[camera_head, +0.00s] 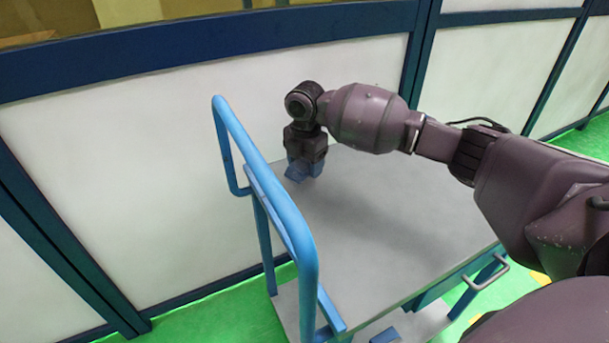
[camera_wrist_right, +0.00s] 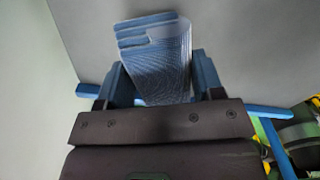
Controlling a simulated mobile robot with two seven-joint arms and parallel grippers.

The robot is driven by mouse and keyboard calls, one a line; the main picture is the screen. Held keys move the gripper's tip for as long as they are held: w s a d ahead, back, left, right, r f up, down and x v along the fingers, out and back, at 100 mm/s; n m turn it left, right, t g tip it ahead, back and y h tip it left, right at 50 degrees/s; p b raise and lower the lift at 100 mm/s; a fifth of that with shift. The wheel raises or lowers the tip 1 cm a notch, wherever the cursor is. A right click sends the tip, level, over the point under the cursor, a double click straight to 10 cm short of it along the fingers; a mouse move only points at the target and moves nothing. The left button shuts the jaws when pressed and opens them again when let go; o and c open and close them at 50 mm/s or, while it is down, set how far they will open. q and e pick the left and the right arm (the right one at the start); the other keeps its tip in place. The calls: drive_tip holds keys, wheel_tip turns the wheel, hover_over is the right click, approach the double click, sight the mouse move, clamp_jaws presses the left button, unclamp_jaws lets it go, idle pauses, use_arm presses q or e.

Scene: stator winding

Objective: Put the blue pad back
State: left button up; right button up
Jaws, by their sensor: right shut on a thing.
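My right gripper (camera_head: 304,172) is over the far left corner of the cart's grey top, pointing down. It is shut on the blue pad (camera_wrist_right: 160,62), a ribbed blue block with a stepped end, held between the two blue fingers in the right wrist view. In the head view the blue pad (camera_head: 296,171) shows only as a small blue shape at the fingertips. It is close to the grey top (camera_head: 400,215); I cannot tell whether it touches. My left gripper is not in view.
The cart's blue handrail (camera_head: 276,210) rises along the left side, close to my right gripper. A white panelled wall (camera_head: 120,170) stands behind. The rest of the grey top is clear. A small blue piece (camera_head: 385,336) lies on the lower shelf.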

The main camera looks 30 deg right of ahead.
wheel_tip(320, 180, down, 4)
drive_tip(key=shift+r+b, duration=0.1)
drive_tip(key=shift+b, duration=0.2)
drive_tip(key=o, duration=0.9)
